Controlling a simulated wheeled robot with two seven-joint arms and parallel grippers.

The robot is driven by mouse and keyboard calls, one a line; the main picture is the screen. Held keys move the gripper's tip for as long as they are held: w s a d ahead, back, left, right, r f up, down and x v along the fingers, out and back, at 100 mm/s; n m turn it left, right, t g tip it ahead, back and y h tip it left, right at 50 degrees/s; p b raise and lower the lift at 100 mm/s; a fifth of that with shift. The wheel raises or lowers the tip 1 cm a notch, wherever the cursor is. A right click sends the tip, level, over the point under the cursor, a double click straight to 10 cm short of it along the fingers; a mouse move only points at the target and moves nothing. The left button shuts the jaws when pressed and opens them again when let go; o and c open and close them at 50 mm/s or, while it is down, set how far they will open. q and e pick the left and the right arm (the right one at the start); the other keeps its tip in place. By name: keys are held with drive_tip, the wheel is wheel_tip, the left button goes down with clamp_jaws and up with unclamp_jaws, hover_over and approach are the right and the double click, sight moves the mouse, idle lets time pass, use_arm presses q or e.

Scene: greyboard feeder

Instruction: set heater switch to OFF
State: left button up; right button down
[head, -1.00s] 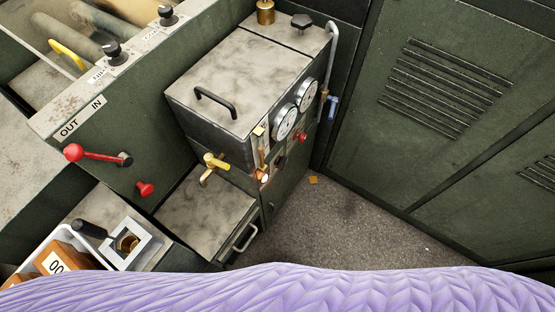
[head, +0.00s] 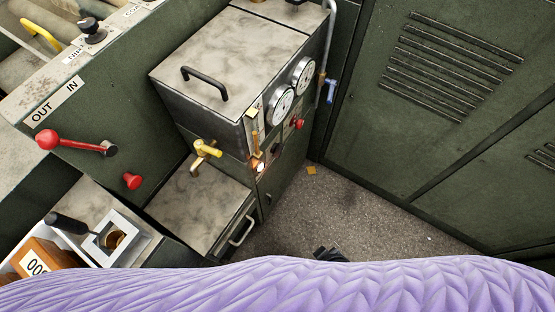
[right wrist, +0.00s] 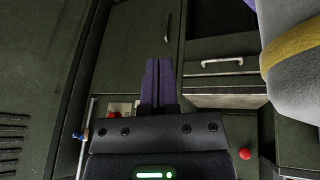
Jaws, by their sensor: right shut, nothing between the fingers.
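The heater is likely the grey-topped cabinet (head: 225,60) with two round gauges (head: 283,104) on its front panel. Below the gauges are a small dark knob (head: 275,149), which may be the heater switch, and a lit lamp (head: 260,167). I cannot read the switch's position. A red knob (head: 299,124) sits to their right. My right gripper (right wrist: 158,85) is shut and empty in the right wrist view, pointing towards the cabinets. A small dark tip, probably of this gripper, shows low in the head view, apart from the panel. My left gripper is out of view.
A yellow-handled tap (head: 207,149) sticks out left of the panel. A drawer handle (head: 241,231) stands below it. A red lever (head: 75,144) is at the left. Louvred green doors (head: 450,65) stand at the right.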

sight(273, 153)
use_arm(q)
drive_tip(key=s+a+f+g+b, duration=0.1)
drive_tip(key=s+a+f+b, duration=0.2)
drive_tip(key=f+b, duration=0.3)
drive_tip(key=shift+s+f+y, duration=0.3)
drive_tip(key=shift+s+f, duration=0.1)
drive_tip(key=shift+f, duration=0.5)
use_arm(e)
drive_tip(key=w+a+r+n+t+y, duration=0.3)
drive_tip(key=w+a+r+n+t, duration=0.3)
drive_tip(key=w+a+r, duration=0.3)
drive_tip(key=w+r+n, duration=0.1)
drive_tip(key=w+r, duration=0.2)
drive_tip(key=w, duration=0.3)
drive_tip(key=shift+r+t, duration=0.3)
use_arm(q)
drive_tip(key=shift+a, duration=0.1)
use_arm(e)
drive_tip(key=shift+a, duration=0.1)
